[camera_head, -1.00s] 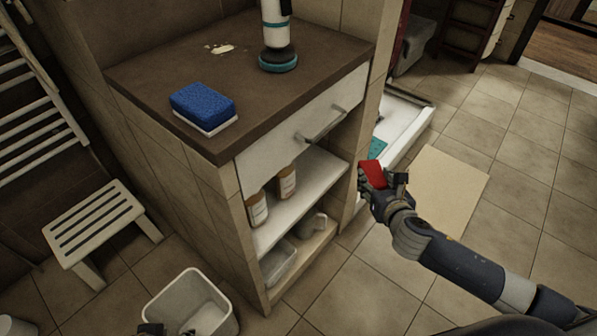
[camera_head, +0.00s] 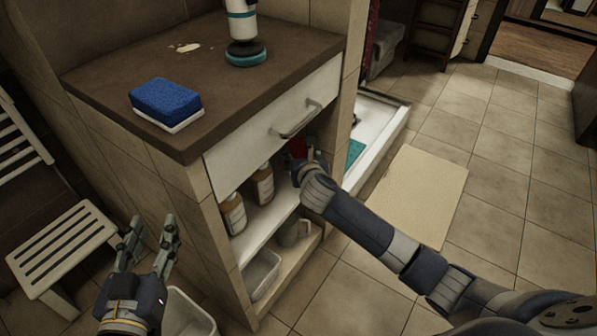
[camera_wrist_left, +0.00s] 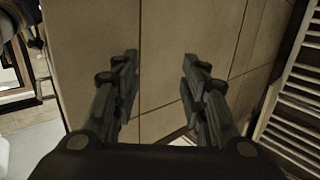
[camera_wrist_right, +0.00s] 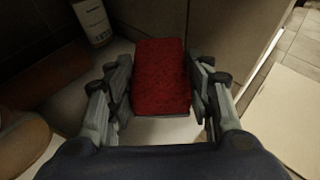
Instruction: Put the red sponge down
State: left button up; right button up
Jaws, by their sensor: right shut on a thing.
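The red sponge (camera_wrist_right: 162,78) is between the fingers of my right gripper (camera_wrist_right: 163,95), which is shut on it. In the head view the sponge (camera_head: 297,147) shows only in part, at the opening of the cabinet's upper shelf (camera_head: 262,222), below the drawer. My right gripper (camera_head: 305,165) hides the rest. In the right wrist view a white surface lies below the sponge; I cannot tell whether they touch. My left gripper (camera_head: 150,245) is open and empty, in front of the cabinet's left side; its spread fingers also show in the left wrist view (camera_wrist_left: 160,85).
Bottles (camera_head: 233,214) stand on the shelf left of the right gripper. A drawer handle (camera_head: 297,120) juts out above it. A blue sponge (camera_head: 165,100) and a scrubber tool (camera_head: 245,40) are on the countertop (camera_head: 215,95). A stool (camera_head: 62,245) and a bin (camera_head: 190,318) are at lower left.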

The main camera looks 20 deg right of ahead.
notch_tip(320, 180, down, 2)
jog(key=shift+b, duration=0.4)
notch_tip(320, 180, down, 3)
jog(key=shift+r+b, duration=0.15)
jog(key=shift+b, duration=0.7)
pick_arm(q)
jog(key=s+r+t+h, duration=0.2)
jog(key=r+t, duration=0.3)
jog(key=r, duration=0.3)
jog(key=s+r+t+h+b, duration=0.1)
jog(key=s+r+t, duration=0.3)
jog(key=r, duration=0.4)
jog(key=shift+d+t+h, duration=0.3)
jog(key=shift+t+h, duration=0.1)
jog(key=shift+t, duration=0.1)
pick_arm(e)
jog(key=shift+w+a+f, duration=0.15)
jog(key=shift+f, duration=0.3)
jog(key=shift+f, duration=0.1)
jog(key=o, duration=0.8)
